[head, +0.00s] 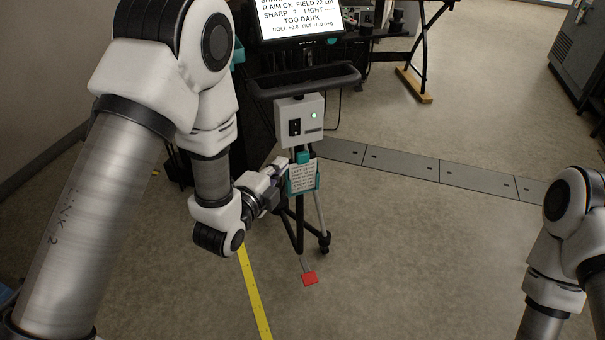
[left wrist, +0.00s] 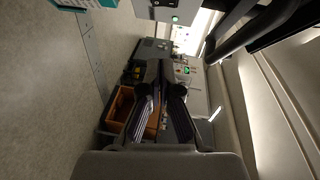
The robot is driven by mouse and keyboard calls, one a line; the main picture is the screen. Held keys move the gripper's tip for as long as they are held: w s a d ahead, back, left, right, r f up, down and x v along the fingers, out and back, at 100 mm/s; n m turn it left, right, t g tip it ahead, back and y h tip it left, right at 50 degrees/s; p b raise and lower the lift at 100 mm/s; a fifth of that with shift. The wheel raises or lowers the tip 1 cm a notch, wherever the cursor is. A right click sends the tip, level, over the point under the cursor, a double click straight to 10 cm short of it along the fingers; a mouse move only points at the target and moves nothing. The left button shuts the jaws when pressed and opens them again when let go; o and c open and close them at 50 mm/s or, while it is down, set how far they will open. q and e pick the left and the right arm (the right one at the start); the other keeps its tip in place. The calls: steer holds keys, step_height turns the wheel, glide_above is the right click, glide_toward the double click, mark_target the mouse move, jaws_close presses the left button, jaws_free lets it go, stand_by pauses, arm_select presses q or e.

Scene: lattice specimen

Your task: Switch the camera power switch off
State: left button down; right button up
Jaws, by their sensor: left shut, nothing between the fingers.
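The white switch box (head: 313,104) is mounted on a dark stand below the screen in the head view. It has a black rocker switch (head: 295,127) on its left side and a lit green lamp (head: 314,115) at upper right. My left gripper (head: 279,172) is shut and empty, below and slightly left of the box, apart from the switch. In the left wrist view its fingers (left wrist: 160,72) point up the picture, and part of a pale box with a green lamp (left wrist: 176,17) shows at the top edge. My right gripper is out of view.
A screen (head: 298,20) reading "TOO DARK" sits above a dark handlebar (head: 305,83). A teal-edged label card (head: 303,177) hangs under the box, close to the left gripper. A red tag (head: 309,279) and yellow floor tape (head: 254,290) are below.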

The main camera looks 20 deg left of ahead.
arm_select(q)
steer(key=f+b, duration=0.2)
glide_toward(300, 132)
steer(key=w+d, duration=0.2)
steer(key=d, duration=0.1)
steer(key=w, duration=0.1)
steer(key=w+a, duration=0.1)
steer(key=w+f, duration=0.1)
steer(key=shift+w+a, duration=0.3)
steer(key=shift+a, duration=0.1)
steer(key=shift+w+a, duration=0.2)
steer(key=shift+w, duration=0.05)
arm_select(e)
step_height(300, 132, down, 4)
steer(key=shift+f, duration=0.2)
arm_select(q)
steer(key=shift+b, duration=0.3)
